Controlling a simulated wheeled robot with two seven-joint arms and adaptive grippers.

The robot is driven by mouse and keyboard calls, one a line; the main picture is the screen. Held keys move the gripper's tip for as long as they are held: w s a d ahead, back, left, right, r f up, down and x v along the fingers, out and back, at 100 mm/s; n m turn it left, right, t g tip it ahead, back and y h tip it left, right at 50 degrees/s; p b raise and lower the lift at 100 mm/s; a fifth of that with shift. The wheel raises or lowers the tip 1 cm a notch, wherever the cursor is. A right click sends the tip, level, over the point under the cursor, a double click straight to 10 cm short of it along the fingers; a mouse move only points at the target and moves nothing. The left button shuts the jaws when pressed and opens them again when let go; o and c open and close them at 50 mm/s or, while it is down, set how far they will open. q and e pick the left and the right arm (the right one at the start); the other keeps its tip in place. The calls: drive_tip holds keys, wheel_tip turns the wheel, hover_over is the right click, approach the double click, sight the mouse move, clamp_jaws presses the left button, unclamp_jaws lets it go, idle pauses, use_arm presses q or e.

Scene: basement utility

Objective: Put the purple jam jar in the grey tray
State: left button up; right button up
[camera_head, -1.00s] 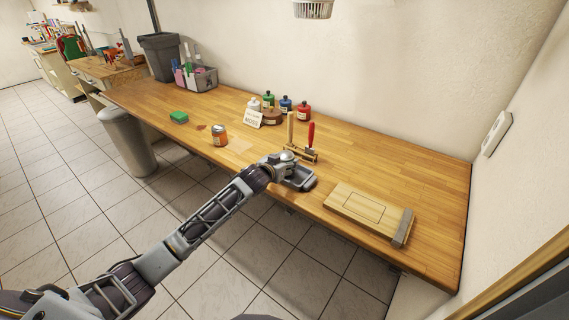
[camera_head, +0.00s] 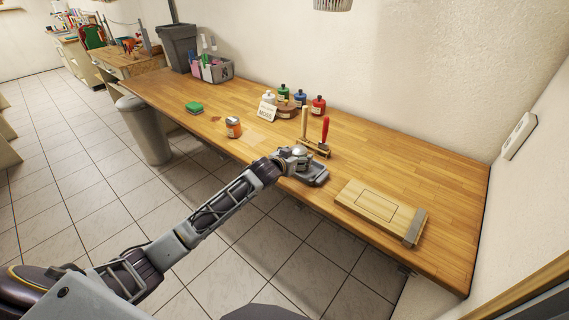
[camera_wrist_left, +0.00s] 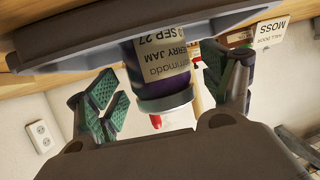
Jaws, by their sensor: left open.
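The purple jam jar (camera_wrist_left: 165,72) with a berry jam label shows upside down in the left wrist view, pale lid towards the bottom. Its base is hidden behind the rim of the grey tray (camera_wrist_left: 120,38), so it appears to stand in the tray. In the head view the tray (camera_head: 315,177) sits at the bench's front edge, partly covered by my left gripper (camera_head: 297,158); the jar is mostly hidden there. In the wrist view my left gripper (camera_wrist_left: 170,92) is open, one finger on each side of the jar, with small gaps. My right gripper is not in view.
A wooden board (camera_head: 375,207) lies right of the tray. A tool stand with a red-handled tool (camera_head: 325,130) is close behind it. An orange-labelled jar (camera_head: 233,127) and green sponge (camera_head: 194,107) are left.

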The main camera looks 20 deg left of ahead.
use_arm(q)
drive_tip(key=shift+v, duration=3.05)
drive_tip(key=shift+b+v, duration=0.3)
drive_tip(key=shift+v, duration=2.2)
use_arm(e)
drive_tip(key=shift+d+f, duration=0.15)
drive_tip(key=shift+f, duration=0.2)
